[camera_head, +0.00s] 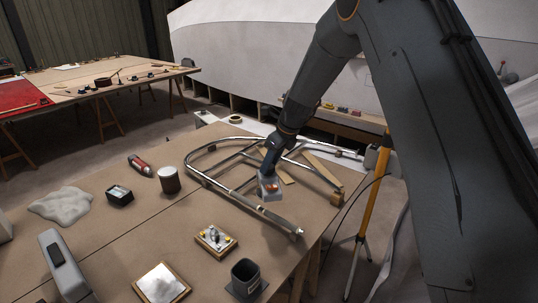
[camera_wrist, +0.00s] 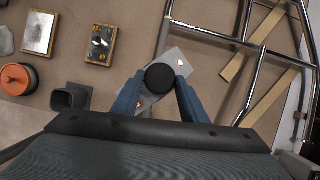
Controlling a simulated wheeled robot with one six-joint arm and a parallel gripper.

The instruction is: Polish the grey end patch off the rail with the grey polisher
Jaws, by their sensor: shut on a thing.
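My gripper (camera_head: 268,168) is shut on the polisher (camera_head: 270,190), a small light grey plate with copper-coloured spots. In the wrist view, my blue fingers (camera_wrist: 158,98) close on its round black knob (camera_wrist: 160,78), and the plate (camera_wrist: 178,62) shows beneath. The rail (camera_head: 220,186) is a chrome tube frame lying on the bench. The polisher is at its front tube; I cannot tell whether they touch. The rail also shows in the wrist view (camera_wrist: 212,37), beyond the polisher. A duller grey stretch (camera_head: 278,221) shows near the front tube's right end; the patch's limits are unclear.
On the bench (camera_head: 120,235) are a wooden block with fittings (camera_head: 215,241), a dark square cup (camera_head: 245,277), a white-filled tray (camera_head: 162,284), a brown jar (camera_head: 169,179) and a crumpled cloth (camera_head: 62,205). A yellow stand (camera_head: 370,205) is beyond the right edge.

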